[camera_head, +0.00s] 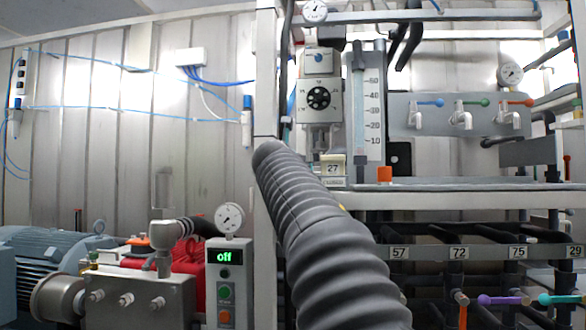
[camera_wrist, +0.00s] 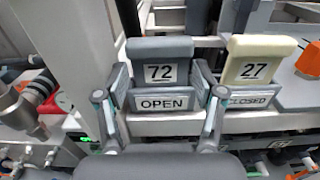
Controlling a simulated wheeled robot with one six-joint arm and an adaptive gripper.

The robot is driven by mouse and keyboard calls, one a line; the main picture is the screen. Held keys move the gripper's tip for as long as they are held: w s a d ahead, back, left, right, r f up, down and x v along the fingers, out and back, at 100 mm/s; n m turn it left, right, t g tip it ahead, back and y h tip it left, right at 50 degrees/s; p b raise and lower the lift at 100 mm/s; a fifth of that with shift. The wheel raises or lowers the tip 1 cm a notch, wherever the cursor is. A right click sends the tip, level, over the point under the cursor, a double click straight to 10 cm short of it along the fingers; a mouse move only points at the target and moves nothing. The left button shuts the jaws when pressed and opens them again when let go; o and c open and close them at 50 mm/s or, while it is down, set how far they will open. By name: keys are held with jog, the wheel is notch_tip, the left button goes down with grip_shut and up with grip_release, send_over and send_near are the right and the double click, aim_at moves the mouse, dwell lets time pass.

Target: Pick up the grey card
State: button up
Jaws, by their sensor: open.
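The grey card (camera_wrist: 162,50), marked 72, stands in the left holder (camera_wrist: 128,100), which is labelled OPEN, in the wrist view. My gripper (camera_wrist: 159,95) is open and empty, with one fingertip near each side of this holder. The card's upper part rises above the holder, between and beyond the fingertips. I cannot tell whether the fingers touch the holder. A cream card (camera_wrist: 256,62), marked 27, stands in the right holder (camera_wrist: 255,100), labelled CLOSED. The cream card also shows in the head view (camera_head: 333,161). The grey card and my gripper cannot be made out there.
In the head view, a dark ribbed sleeve fills the lower middle and hides part of the rack. An orange block (camera_head: 385,174) sits right of the cards, with a flow gauge (camera_head: 364,105) behind. A control box (camera_head: 228,283) reading off stands at lower left.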

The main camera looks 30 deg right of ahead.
jog(key=c, duration=0.7)
jog(key=shift+r, duration=0.1)
